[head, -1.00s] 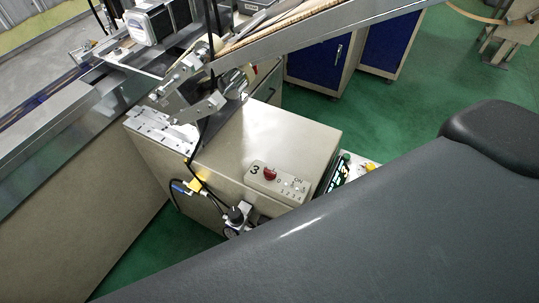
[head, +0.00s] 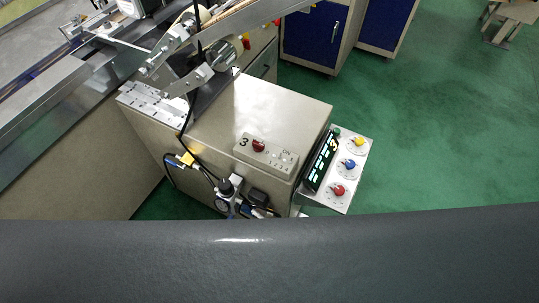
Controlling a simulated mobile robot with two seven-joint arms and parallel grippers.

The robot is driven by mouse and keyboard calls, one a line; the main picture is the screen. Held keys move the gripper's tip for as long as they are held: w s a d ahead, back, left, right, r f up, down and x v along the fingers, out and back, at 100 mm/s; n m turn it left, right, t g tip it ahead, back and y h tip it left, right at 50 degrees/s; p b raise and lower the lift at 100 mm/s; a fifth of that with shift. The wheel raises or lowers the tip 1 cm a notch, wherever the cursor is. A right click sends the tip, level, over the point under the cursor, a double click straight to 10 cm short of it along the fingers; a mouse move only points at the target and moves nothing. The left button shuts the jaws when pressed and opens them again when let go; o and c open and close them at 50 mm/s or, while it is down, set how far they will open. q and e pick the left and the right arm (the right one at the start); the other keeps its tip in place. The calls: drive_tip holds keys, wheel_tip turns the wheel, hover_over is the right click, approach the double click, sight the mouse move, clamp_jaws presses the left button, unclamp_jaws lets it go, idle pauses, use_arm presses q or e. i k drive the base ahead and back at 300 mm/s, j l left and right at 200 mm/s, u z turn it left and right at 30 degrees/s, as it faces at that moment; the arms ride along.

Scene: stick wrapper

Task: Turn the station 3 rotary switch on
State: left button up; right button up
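The station 3 panel (head: 266,153) is a small pale box marked "3" on top of the beige cabinet (head: 275,108). It carries a red rotary switch (head: 258,145) at its left part, beside small printed marks and buttons too small to read. I cannot tell from this view which position the switch is in. A large dark grey arm link of mine spans the bottom of the head view, in front of the cabinet. Neither of my grippers shows in the head view.
A display (head: 320,160) with green lit segments and a white panel with yellow (head: 359,141), blue (head: 348,163) and red (head: 337,190) knobs stand right of the cabinet. A regulator with hoses (head: 227,190) hangs at its front.

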sight(258, 147)
drive_tip(key=k+l+u, duration=0.1)
drive_tip(key=l+u, duration=0.15)
drive_tip(key=l, duration=0.15)
drive_tip(key=k+l+u, duration=0.15)
drive_tip(key=l+u, duration=0.15)
drive_tip(key=k+l+u, duration=0.25)
drive_tip(key=l, duration=0.15)
drive_tip(key=i+l, duration=0.05)
